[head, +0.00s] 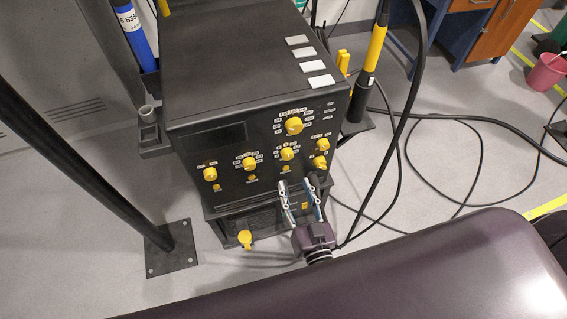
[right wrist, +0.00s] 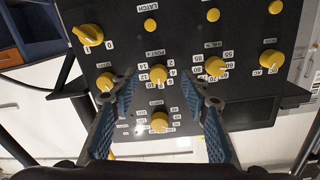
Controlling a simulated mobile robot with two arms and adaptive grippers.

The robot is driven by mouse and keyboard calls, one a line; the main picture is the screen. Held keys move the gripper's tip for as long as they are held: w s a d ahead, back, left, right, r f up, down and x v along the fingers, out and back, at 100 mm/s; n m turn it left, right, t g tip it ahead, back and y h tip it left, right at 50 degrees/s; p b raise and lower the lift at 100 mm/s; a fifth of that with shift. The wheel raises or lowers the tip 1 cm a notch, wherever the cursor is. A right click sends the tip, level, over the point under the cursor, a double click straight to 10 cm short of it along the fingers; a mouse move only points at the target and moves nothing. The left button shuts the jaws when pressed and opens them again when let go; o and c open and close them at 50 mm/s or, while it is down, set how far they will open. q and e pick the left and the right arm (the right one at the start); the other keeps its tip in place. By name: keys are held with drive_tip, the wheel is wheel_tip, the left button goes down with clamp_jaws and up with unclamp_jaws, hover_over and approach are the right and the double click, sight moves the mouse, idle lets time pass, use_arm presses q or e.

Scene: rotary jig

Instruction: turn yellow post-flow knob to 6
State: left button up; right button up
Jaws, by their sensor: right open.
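The yellow post-flow knob (head: 287,154) is on the sloping front panel of a black machine, in its middle row. In the right wrist view the panel is upside down, and the post-flow knob (right wrist: 158,75) sits between the two fingers with white number labels around it. I cannot read its setting surely. My right gripper (head: 297,181) is open and empty, its fingers pointing at the panel just below this knob in the head view. In the right wrist view the fingertips (right wrist: 168,88) are spread wide, apart from the knob. My left gripper is not in view.
Other yellow knobs sit close by: a larger one (head: 294,126) above, one to the left (head: 249,163) and one to the right (head: 322,143). A black-and-yellow torch (head: 373,55) and cables stand at the machine's right.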

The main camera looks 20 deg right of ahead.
sight(288, 158)
drive_tip(key=shift+t, duration=0.3)
drive_tip(key=w, duration=0.2)
drive_tip(key=w+r, duration=0.1)
drive_tip(key=w, duration=0.1)
drive_tip(key=w+r, duration=0.1)
drive_tip(key=w, duration=0.2)
drive_tip(key=shift+w+d+p, duration=0.1)
drive_tip(key=shift+d+p, duration=0.2)
drive_tip(key=shift+p, duration=0.1)
drive_tip(key=shift+w+f, duration=0.1)
drive_tip(key=shift+w, duration=0.35)
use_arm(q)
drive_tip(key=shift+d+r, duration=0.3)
use_arm(e)
clamp_jaws()
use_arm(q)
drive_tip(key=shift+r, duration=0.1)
